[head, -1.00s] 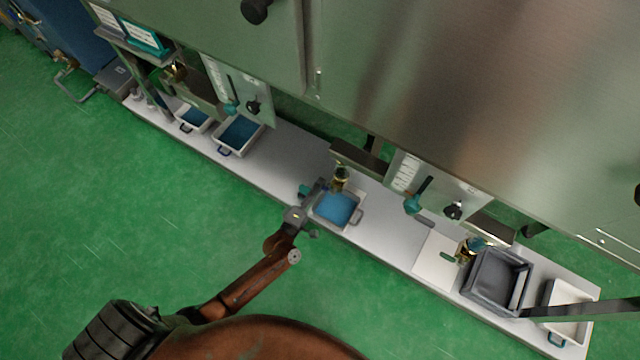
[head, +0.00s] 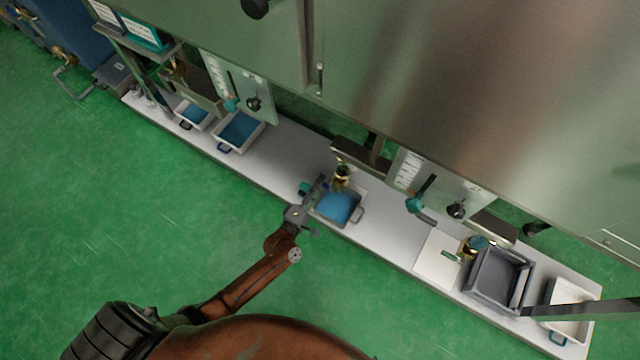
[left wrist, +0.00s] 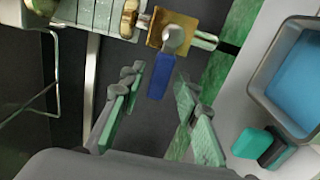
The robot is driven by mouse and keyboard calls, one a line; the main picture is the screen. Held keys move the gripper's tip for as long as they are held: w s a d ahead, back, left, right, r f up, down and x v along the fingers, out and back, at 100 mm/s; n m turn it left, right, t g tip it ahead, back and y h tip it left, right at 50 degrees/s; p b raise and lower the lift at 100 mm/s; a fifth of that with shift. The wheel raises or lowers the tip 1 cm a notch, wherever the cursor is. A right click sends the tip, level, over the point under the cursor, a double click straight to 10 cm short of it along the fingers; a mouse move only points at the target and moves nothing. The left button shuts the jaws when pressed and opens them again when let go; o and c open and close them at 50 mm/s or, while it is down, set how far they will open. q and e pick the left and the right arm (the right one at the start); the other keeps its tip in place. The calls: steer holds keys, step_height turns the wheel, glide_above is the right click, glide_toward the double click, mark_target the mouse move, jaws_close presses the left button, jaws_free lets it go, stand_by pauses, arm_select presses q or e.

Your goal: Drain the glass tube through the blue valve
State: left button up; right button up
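The blue valve handle (left wrist: 160,78) hangs below a brass valve body (left wrist: 173,34) in the left wrist view. My left gripper (left wrist: 160,88) is open, with one finger on each side of the picture around the handle's lower end. I see dark space between each finger and the handle. In the head view my left gripper (head: 319,187) is beside the brass fitting (head: 342,176), above a tray with blue liquid (head: 336,207). I cannot pick out the glass tube for certain. My right gripper is not in view.
A long grey shelf (head: 285,150) runs along the steel machine. It carries more blue-filled trays (head: 239,132) at the left, and a grey bin (head: 497,279) and a white tray (head: 569,300) at the right. A teal-handled lever (head: 414,204) is on a panel. Green floor lies open in front.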

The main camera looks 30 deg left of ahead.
arm_select(q)
steer(key=s+a, duration=0.1)
steer(key=s, duration=1.1)
stand_by(0.5)
